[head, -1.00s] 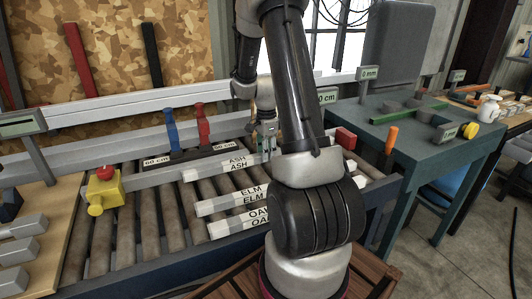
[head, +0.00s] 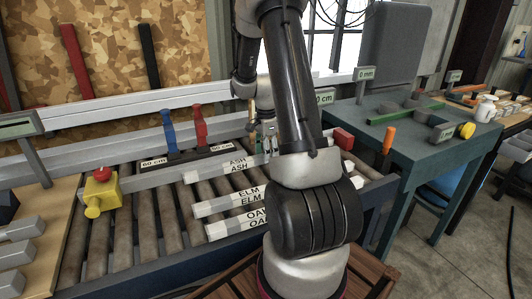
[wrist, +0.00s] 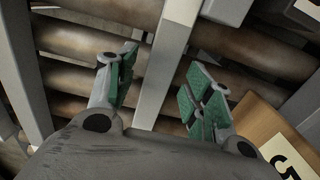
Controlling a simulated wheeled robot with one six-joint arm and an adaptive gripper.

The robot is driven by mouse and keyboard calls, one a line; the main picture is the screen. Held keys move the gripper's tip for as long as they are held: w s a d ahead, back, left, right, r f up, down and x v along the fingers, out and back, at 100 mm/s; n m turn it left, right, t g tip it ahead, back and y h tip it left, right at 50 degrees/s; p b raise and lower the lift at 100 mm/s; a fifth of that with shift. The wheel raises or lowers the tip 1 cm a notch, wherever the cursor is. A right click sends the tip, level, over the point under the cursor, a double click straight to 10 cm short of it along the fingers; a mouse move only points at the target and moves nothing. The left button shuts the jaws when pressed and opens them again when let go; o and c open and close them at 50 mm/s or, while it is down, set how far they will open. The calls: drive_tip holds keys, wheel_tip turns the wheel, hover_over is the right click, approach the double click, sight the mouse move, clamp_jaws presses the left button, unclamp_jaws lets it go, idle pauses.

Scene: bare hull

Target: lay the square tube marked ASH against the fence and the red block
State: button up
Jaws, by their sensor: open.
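The square tube marked ASH (head: 208,174) lies on the roller conveyor, the farthest of three labelled pale tubes. The long grey bar that looks like the fence (head: 145,178) runs behind it, with a gap between them at the left. The red block (head: 343,139) is at the right end of the conveyor. My gripper (head: 265,141) is low over the rollers near the ASH tube, partly hidden by my arm. In the wrist view my gripper (wrist: 160,88) is open, its green-padded fingers either side of a grey square tube (wrist: 163,68). No label shows on that tube there.
The tubes marked ELM (head: 215,206) and OAK (head: 222,229) lie nearer. A black block (head: 190,158) with blue and red handles stands behind the bar. A yellow block with a red knob (head: 102,190) is at the left. A teal table (head: 415,150) stands at the right.

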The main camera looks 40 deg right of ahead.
wheel_tip(320, 180, up, 12)
idle(0.4)
drive_tip(key=shift+f, duration=0.15)
